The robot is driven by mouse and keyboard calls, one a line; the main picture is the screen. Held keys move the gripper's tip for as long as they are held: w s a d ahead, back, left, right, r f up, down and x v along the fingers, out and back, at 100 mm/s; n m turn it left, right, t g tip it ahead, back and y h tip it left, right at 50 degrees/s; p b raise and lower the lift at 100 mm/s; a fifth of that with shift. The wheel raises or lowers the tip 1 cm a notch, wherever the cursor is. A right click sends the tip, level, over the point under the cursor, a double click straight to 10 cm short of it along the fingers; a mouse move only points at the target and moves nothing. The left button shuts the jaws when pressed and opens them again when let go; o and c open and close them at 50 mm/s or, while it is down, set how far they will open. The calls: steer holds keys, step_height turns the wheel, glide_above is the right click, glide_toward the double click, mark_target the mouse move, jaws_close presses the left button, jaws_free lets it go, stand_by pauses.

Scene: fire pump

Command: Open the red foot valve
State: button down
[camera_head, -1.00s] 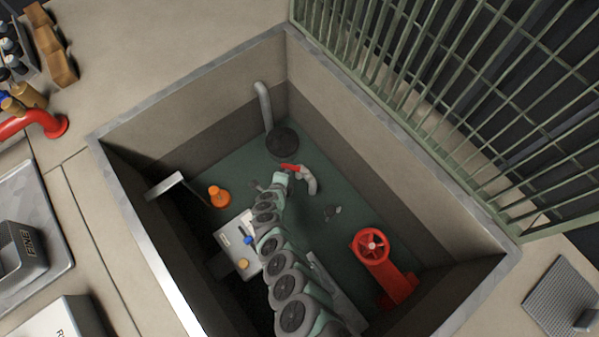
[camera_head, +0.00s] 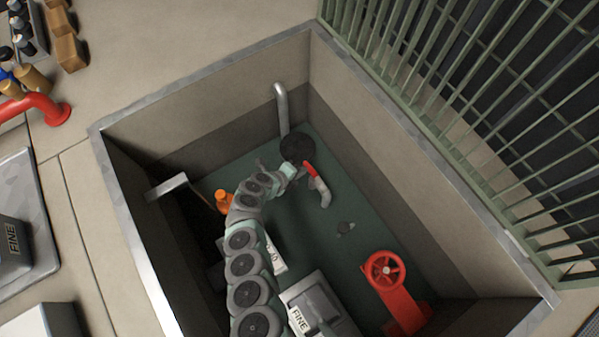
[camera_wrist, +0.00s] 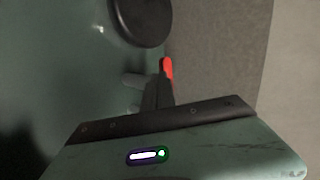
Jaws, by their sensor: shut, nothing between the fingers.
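A small red lever (camera_head: 310,169) sits on the end of a pale curved pipe piece (camera_head: 321,188) on the green pit floor. The lever points toward the black round base (camera_head: 297,147) of a grey pipe. My gripper (camera_head: 298,170) is low in the pit, immediately left of the lever. In the wrist view my gripper's dark fingers (camera_wrist: 158,92) are shut and empty, with the red lever's tip (camera_wrist: 167,67) showing just beyond them. I cannot tell whether they touch it. A larger red valve with a handwheel (camera_head: 385,270) stands apart at the pit's lower right.
Concrete walls and a metal rim (camera_head: 200,75) enclose the pit. A green grating (camera_head: 450,110) stands along the upper right. The grey pipe (camera_head: 281,105) rises by the back wall. An orange object (camera_head: 222,200) and a grey box (camera_head: 312,300) lie near my arm.

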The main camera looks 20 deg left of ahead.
steer(key=shift+w+d+b, duration=0.1)
steer(key=shift+w+b, duration=0.2)
steer(key=shift+s, duration=0.1)
stand_by(0.5)
steer(key=s+a+r+p, duration=0.5)
steer(key=s+a+r, duration=0.1)
steer(key=s, duration=0.3)
steer(key=shift+a+r, duration=0.4)
steer(key=shift+a, duration=0.15)
steer(key=shift+w+d, duration=0.1)
steer(key=shift+d, duration=0.05)
